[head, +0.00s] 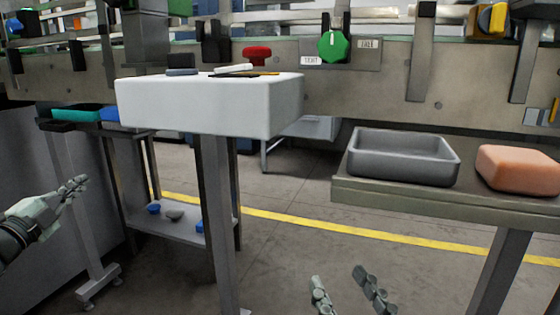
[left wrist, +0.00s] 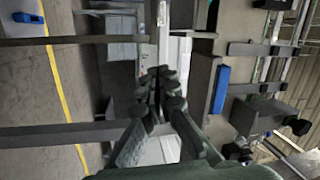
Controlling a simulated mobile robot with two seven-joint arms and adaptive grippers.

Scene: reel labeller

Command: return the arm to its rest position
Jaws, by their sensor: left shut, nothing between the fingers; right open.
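My left gripper (head: 74,187) is at the left edge of the head view, in front of the machine's grey side panel. It is shut and empty; its fingers also meet in the left wrist view (left wrist: 162,82). My right gripper (head: 342,285) shows at the bottom of the head view, with its two fingers apart and nothing between them. It is over the floor, in front of and below the side table. Neither gripper touches anything that I can see.
A white block-shaped stand (head: 200,104) on a post is in the middle, with small items on top. A side table (head: 420,201) at right holds a grey tray (head: 400,168) and an orange block (head: 520,168). A green knob (head: 333,46) and red knob (head: 257,54) are on the machine behind. Open floor lies between.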

